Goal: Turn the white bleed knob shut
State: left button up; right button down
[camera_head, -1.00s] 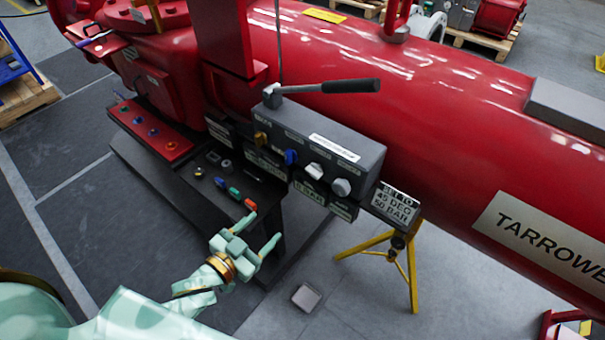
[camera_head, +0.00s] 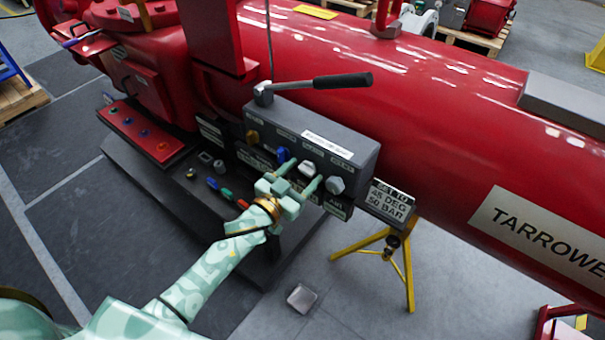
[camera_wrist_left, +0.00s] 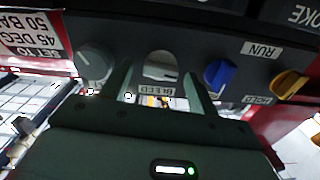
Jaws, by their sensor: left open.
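The white bleed knob (camera_head: 307,168) is on the front of the dark grey control box (camera_head: 345,150). It also shows in the left wrist view (camera_wrist_left: 160,66), near a BLEED label (camera_wrist_left: 158,91). My left gripper (camera_head: 300,178) is open in front of the box, fingers pointing at the panel. In the left wrist view the white knob appears between the two fingertips, with a gap on each side. I cannot tell how far the fingertips reach over it. My right gripper is not in view.
A blue knob (camera_wrist_left: 220,73) and a grey knob (camera_wrist_left: 93,62) flank the white one closely. A yellow knob (camera_head: 252,137) is farther left. A black-handled lever (camera_head: 340,81) sits on top of the box. A shelf with small coloured parts (camera_head: 213,184) lies below left.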

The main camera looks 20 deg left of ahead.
pick_arm(q)
jog(key=shift+w+d, duration=0.15)
jog(key=shift+w, duration=0.15)
jog(key=c, duration=1)
